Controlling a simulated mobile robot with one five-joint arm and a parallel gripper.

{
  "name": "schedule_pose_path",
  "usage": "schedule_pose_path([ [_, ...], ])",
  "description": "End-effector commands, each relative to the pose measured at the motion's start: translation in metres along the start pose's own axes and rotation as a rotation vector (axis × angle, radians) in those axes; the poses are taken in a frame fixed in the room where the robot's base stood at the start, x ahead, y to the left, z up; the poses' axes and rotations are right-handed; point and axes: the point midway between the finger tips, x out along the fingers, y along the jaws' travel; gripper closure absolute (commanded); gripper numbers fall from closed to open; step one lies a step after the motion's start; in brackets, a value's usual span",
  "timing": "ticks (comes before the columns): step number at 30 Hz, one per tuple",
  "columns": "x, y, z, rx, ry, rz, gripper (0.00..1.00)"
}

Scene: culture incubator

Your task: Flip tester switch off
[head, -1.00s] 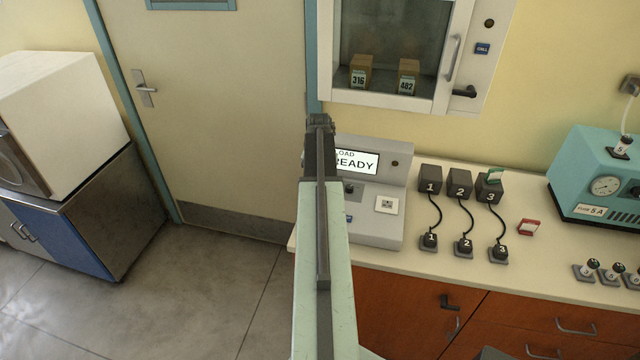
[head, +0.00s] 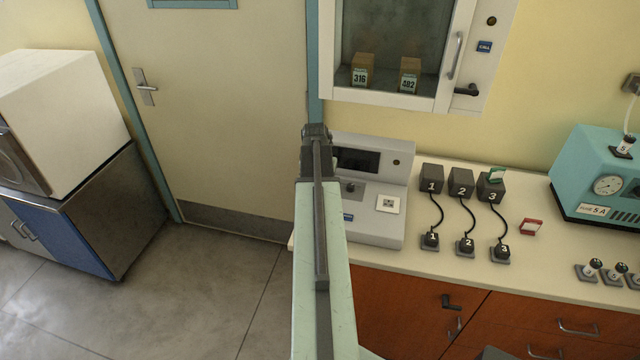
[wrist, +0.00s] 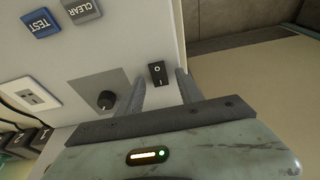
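The tester (head: 385,232) is a grey console on the counter with a dark, blank screen (head: 357,160). My arm covers its left side in the head view. In the wrist view the black rocker switch (wrist: 157,74), marked O and I, sits on the tester's pale panel. My gripper (wrist: 162,78) is open, with its two grey fingers apart on either side of the switch. Whether a finger touches it I cannot tell. My gripper (head: 317,140) also shows in the head view, at the tester's left side; its fingers are not clear there.
The wrist view shows a black knob (wrist: 105,100), a blue TEST button (wrist: 41,23) and a grey CLEAR button (wrist: 82,10). Right of the tester are numbered dark blocks (head: 460,183) with cables. A glass-fronted cabinet (head: 400,103) hangs above.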

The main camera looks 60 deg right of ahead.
Motion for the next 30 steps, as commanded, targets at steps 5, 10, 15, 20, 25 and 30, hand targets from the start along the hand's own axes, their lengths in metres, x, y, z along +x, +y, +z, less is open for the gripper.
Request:
schedule_pose_path([
  [5,-0.013,0.0,-0.001,0.0,0.0,0.0,0.56],
  [10,-0.042,0.0,-0.002,0.0,0.0,0.0,0.56],
  [15,-0.073,0.0,-0.001,-0.001,0.0,0.0,0.56],
  [20,-0.081,0.0,0.0,-0.001,0.0,0.0,0.56],
  [25,-0.078,0.0,0.0,-0.001,0.0,0.0,0.56],
  [30,-0.078,-0.001,0.0,-0.002,0.0,-0.001,0.56],
])
